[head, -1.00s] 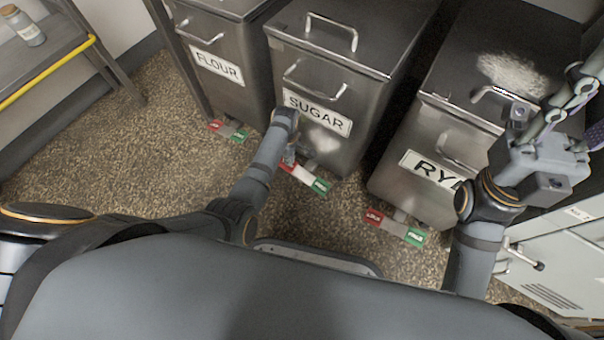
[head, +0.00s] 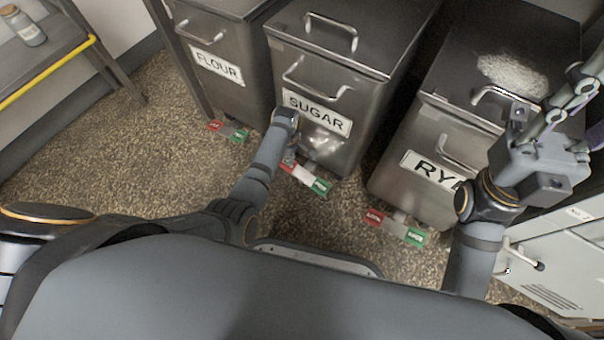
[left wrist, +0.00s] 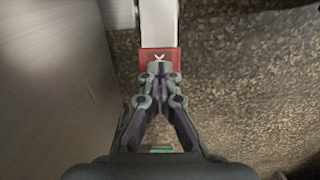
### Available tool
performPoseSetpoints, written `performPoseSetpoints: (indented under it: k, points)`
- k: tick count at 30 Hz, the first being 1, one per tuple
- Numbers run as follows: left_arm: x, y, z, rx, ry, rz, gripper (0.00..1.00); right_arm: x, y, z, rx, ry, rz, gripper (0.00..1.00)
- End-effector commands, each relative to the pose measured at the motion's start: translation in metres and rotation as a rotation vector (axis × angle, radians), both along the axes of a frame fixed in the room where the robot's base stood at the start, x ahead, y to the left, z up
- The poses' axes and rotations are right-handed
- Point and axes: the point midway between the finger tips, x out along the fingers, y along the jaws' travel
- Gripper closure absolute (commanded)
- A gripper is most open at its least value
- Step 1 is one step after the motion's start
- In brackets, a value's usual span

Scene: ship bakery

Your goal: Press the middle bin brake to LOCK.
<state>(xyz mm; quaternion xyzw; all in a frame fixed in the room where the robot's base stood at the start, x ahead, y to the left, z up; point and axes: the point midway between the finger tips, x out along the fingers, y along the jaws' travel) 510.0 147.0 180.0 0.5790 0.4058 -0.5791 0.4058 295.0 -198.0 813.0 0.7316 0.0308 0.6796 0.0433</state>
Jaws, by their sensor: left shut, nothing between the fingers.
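The middle bin (head: 325,80), labelled SUGAR, is grey metal and stands between the FLOUR and RYE bins. Its brake pedal (head: 304,177) sticks out at its foot, with a red end on the left and a green end (head: 321,186) on the right. My left gripper (head: 288,160) is shut and empty, pointing down at the red end. In the left wrist view, its closed fingertips (left wrist: 160,70) overlap the edge of the red end (left wrist: 152,54); I cannot tell whether they touch. My right gripper (head: 590,105) is above the RYE bin, fingers spread, partly cut off.
The FLOUR bin (head: 225,45) and the RYE bin (head: 430,165) have similar red and green pedals. A shelf (head: 45,65) with a jar is at the far left. A pale cabinet (head: 565,260) is at the lower right. Speckled floor (head: 150,160) is clear at left.

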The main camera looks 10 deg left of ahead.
Motion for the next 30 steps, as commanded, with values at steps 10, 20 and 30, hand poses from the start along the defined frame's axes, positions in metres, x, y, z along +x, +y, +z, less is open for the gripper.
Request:
performPoseSetpoints:
  k: [10,20,30]
  points:
    - [0.000,0.000,-0.006,0.000,-0.001,0.000,1.00,0.000,0.000,-0.004,0.000,0.000,0.000,0.64]
    - [0.000,0.000,-0.011,0.000,0.000,0.000,1.00,0.000,0.000,-0.007,0.000,0.001,0.000,0.64]
    - [0.000,0.000,-0.016,0.000,0.000,0.000,1.00,0.000,0.000,-0.010,0.000,0.001,0.000,0.64]
